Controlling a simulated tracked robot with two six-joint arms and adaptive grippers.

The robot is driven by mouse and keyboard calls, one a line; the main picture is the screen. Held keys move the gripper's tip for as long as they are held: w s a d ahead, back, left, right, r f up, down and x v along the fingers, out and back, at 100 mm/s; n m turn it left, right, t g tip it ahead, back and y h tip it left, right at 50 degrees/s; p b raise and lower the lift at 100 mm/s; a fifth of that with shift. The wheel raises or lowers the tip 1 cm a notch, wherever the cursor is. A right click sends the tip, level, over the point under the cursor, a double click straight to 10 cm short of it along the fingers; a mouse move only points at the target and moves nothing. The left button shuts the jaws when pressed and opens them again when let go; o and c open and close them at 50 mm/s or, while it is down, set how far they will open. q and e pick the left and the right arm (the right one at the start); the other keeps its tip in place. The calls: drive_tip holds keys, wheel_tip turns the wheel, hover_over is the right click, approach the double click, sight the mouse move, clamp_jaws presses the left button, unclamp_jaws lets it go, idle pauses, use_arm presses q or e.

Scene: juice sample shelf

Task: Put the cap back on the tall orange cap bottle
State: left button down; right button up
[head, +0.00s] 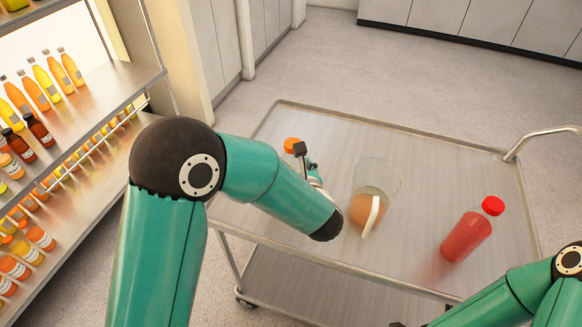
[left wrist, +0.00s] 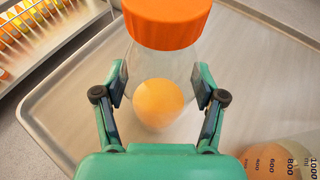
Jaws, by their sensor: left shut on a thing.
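The orange-capped bottle shows its orange cap (head: 291,145) in the head view, just beyond my left gripper (head: 307,165); its body is mostly hidden by my arm. In the left wrist view, the orange cap (left wrist: 167,22) sits at the top of the clear bottle (left wrist: 160,65), and a round patch of orange shows inside low down. How firmly the cap is seated cannot be told. My left gripper (left wrist: 160,88) is shut on the clear bottle body, one finger on each side. Only a dark tip of my right gripper (head: 397,324) shows at the bottom edge.
A clear measuring jug (head: 385,172) with orange liquid and a pale handle stands right of my left gripper. A red bottle (head: 466,236) with a red cap stands at the tray's right on the metal cart (head: 330,122). Shelves (head: 100,105) of juice bottles stand at left.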

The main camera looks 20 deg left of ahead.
use_arm(q)
drive_tip(key=shift+f, duration=0.1)
drive_tip(key=shift+c, duration=0.5)
unclamp_jaws()
drive_tip(key=b+v, duration=0.1)
drive_tip(key=v, duration=1.1)
drive_tip(key=shift+s, duration=0.15)
